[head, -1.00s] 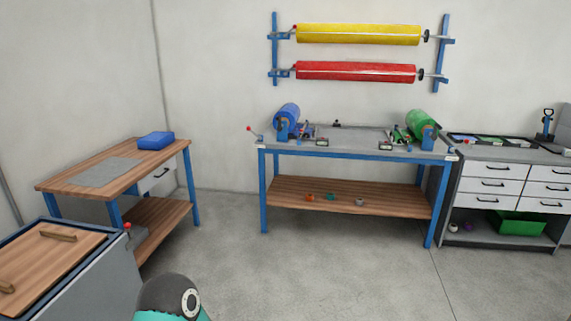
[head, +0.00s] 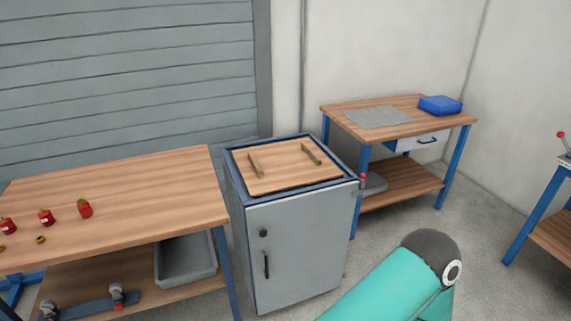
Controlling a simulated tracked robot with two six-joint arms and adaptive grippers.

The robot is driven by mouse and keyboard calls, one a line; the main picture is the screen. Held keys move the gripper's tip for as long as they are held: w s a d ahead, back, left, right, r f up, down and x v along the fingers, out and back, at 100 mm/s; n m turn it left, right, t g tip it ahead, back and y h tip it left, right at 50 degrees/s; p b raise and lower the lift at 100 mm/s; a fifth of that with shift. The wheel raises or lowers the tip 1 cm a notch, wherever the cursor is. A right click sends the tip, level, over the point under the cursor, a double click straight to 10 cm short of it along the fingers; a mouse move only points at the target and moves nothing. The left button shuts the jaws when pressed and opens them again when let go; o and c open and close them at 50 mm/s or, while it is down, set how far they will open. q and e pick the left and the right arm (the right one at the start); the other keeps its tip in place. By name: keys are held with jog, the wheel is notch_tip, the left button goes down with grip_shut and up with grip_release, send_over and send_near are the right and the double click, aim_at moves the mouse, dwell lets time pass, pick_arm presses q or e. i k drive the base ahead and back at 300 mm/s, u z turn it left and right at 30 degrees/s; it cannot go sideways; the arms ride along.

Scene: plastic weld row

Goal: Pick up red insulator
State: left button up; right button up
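Several small red objects stand on the wooden workbench at the left of the head view: one near the bench's middle (head: 84,208), one left of it (head: 46,217) and one by the picture's left edge (head: 8,226). They look like small red cylinders with darker tops; I cannot tell from here whether any is the red insulator. A teal arm link of mine shows at the bottom right, well away from them. Neither gripper is in view.
The wooden bench (head: 150,195) has a grey bin (head: 185,260) on its lower shelf. Beside it stands a grey cabinet (head: 300,245) with a wooden board on top. A second bench (head: 400,118) holds a blue box (head: 440,105). Grey floor is clear between that bench and the right-hand table.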

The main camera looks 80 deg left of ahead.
aim_at(86, 211)
jog(key=z, duration=0.25)
jog(key=i, duration=0.2)
jog(key=u, duration=2.6)
jog(key=i, duration=0.2)
jog(key=u, duration=1.95)
jog(key=k, duration=0.5)
jog(key=u, duration=0.45)
jog(key=i, duration=1.6)
jog(key=z, duration=0.4)
